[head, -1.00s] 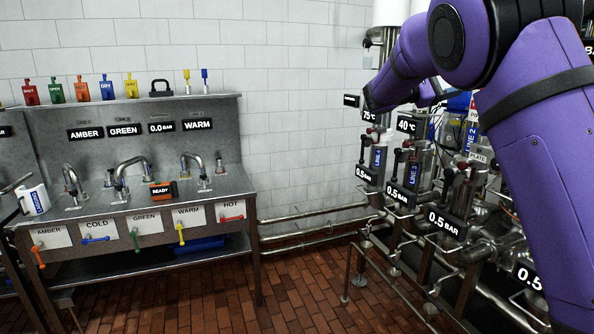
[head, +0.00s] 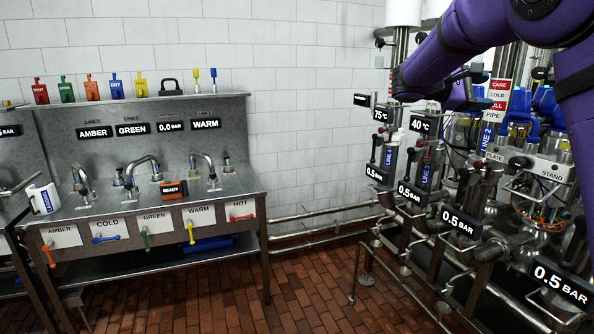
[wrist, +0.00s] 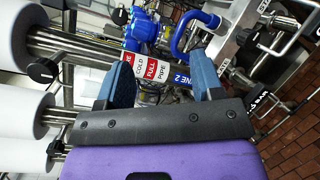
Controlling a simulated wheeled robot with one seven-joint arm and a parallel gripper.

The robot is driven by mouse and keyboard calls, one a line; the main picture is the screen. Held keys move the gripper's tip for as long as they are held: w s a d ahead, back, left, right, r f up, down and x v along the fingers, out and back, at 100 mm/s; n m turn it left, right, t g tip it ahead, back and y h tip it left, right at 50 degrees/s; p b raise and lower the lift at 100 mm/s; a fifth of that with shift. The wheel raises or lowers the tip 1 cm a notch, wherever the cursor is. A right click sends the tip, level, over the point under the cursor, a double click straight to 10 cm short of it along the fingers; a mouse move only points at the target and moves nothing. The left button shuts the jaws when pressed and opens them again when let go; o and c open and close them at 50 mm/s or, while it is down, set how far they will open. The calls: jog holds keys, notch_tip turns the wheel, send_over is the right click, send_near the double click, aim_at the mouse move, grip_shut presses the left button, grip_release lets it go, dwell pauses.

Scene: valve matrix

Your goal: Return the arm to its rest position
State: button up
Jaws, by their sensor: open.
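My purple arm (head: 455,45) reaches in from the upper right in the head view, in front of the pipework. My gripper (wrist: 165,85) shows in the wrist view with its two blue fingers spread apart. Nothing is between the fingers. Beyond them are a red and white "COLD FULL PIPE" sign (wrist: 145,68) and a blue "LINE 2" label (wrist: 178,79). The fingers look apart from these, though the exact distance is hard to tell. In the head view the fingertips are not clearly seen.
Pipes and valves with "0.5 BAR" displays (head: 461,223) crowd the right side. The brick floor (head: 230,300) between is clear. White cylinders (wrist: 20,110) lie close in the wrist view.

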jog(key=s+d+f+m+y, duration=0.1)
jog(key=s+f+y, duration=0.15)
jog(key=s, duration=0.25)
jog(key=s+d+f+y, duration=0.1)
jog(key=s+d+y, duration=0.15)
jog(key=s, duration=0.25)
jog(key=s+a+f+m+t+y, duration=0.1)
jog(key=s+a+f+m+y, duration=0.1)
jog(key=s, duration=0.7)
jog(key=s+a+f+m+t+y, duration=0.2)
jog(key=s+a+f+y, duration=0.2)
jog(key=s+a+y, duration=0.2)
jog(key=s+a+f+m+t+y, duration=0.2)
jog(key=s+a+f+y, duration=0.2)
jog(key=s, duration=0.9)
jog(key=a, duration=0.3)
jog(key=shift+s+a, duration=0.4)
